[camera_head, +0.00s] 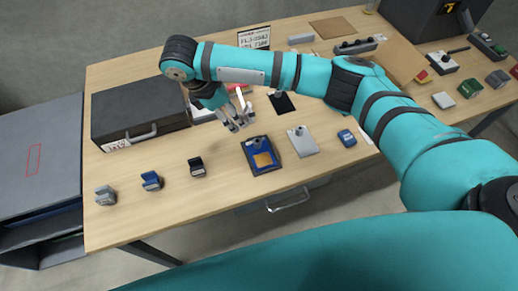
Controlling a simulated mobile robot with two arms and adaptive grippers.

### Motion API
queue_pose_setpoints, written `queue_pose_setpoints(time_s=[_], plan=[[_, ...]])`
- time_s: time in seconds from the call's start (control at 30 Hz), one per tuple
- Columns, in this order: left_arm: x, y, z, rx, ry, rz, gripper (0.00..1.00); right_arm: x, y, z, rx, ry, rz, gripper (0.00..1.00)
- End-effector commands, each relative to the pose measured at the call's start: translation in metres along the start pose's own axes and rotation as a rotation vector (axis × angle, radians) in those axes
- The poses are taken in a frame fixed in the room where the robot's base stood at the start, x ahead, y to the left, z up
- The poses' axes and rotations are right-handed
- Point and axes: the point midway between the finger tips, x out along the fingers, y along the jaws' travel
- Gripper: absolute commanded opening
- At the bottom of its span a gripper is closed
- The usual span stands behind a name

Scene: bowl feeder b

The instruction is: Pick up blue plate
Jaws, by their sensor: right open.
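The blue plate (261,154) lies flat on the wooden table, with an orange-tan square patch on it and a small dark knob near its far edge. My right gripper (237,125) is above the table, just up and left of the blue plate in the picture. It is open and empty, and apart from the plate. My right arm reaches in from the right across the table. My left gripper is out of view.
A grey plate (303,142) and a small blue block (346,138) lie right of the blue plate. Several small blocks, one black (197,167), stand to its left. A dark case (140,113) is at the table's left. A black plate (282,103) lies behind.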

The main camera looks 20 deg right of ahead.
Motion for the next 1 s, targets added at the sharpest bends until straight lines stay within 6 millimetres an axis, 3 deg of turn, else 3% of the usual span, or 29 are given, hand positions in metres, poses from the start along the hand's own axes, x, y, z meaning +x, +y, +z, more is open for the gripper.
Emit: queue_pose_setpoints(time_s=[0.3,0.5,0.77,1.0], plan=[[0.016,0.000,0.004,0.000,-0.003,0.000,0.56,0.072,-0.002,-0.003,0.000,0.003,-0.005,0.50],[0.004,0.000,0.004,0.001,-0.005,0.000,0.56,0.102,-0.001,-0.001,0.002,0.002,-0.002,0.50],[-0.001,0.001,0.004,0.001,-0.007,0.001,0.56,0.121,0.000,-0.001,0.001,0.002,-0.001,0.50],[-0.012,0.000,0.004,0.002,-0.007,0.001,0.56,0.156,0.002,-0.003,0.002,0.002,-0.001,0.50]])
